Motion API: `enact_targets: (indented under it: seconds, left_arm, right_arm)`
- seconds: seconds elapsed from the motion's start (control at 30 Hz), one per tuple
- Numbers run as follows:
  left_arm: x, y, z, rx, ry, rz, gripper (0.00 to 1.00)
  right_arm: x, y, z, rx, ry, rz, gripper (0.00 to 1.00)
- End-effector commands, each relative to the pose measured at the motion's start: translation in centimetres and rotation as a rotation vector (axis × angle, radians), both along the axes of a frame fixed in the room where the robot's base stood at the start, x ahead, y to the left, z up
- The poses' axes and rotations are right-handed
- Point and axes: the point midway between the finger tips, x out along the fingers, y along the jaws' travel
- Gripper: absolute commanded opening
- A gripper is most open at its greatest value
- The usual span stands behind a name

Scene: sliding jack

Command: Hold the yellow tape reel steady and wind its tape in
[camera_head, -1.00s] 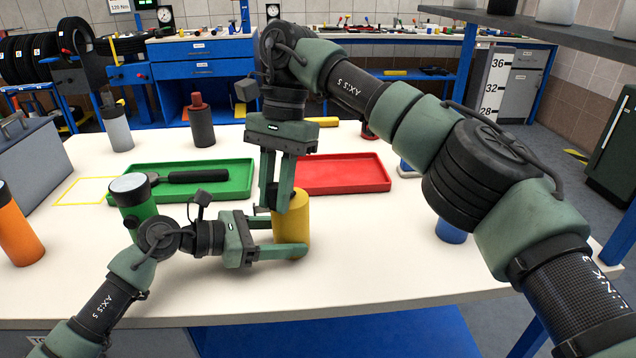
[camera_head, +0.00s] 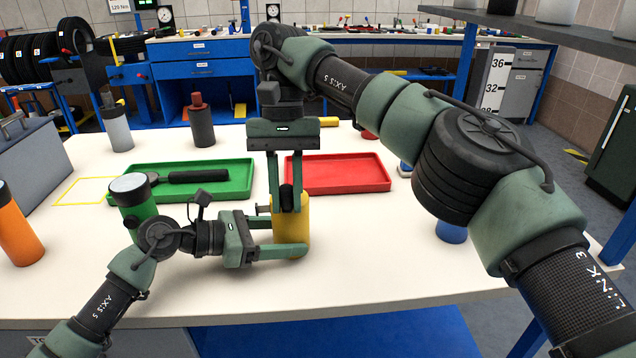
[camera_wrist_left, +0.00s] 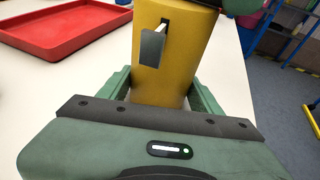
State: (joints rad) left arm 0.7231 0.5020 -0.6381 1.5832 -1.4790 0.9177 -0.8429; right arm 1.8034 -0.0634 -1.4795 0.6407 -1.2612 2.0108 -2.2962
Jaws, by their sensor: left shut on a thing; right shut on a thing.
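The yellow tape reel (camera_head: 293,228) stands upright on the white table near its front edge. My left gripper (camera_head: 284,236) is shut around the reel's lower body from the left. In the left wrist view the reel (camera_wrist_left: 175,72) sits between both fingers. A short grey tape end (camera_wrist_left: 153,46) sticks out of a slot in its side; it also shows in the head view (camera_head: 263,210). My right gripper (camera_head: 286,197) points down over the reel's top, shut on a black knob (camera_head: 287,197) between its fingers. The fingers partly hide the top.
A green tray (camera_head: 225,185) with a black-handled tool lies behind left, and a red tray (camera_head: 345,172) behind right. A green-bodied canister (camera_head: 135,203) stands close to my left arm. A blue object (camera_head: 450,232) stands right. The table between is clear.

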Motion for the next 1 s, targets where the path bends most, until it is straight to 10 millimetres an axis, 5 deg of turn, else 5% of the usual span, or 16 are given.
enact_targets:
  seconds: [1.0]
  left_arm:
    - [0.0, -0.1, 0.3, -0.005, -0.005, -0.001, 0.32]
  right_arm:
    - [0.4, -2.1, -0.1, -0.001, -0.001, 0.52, 0.04]
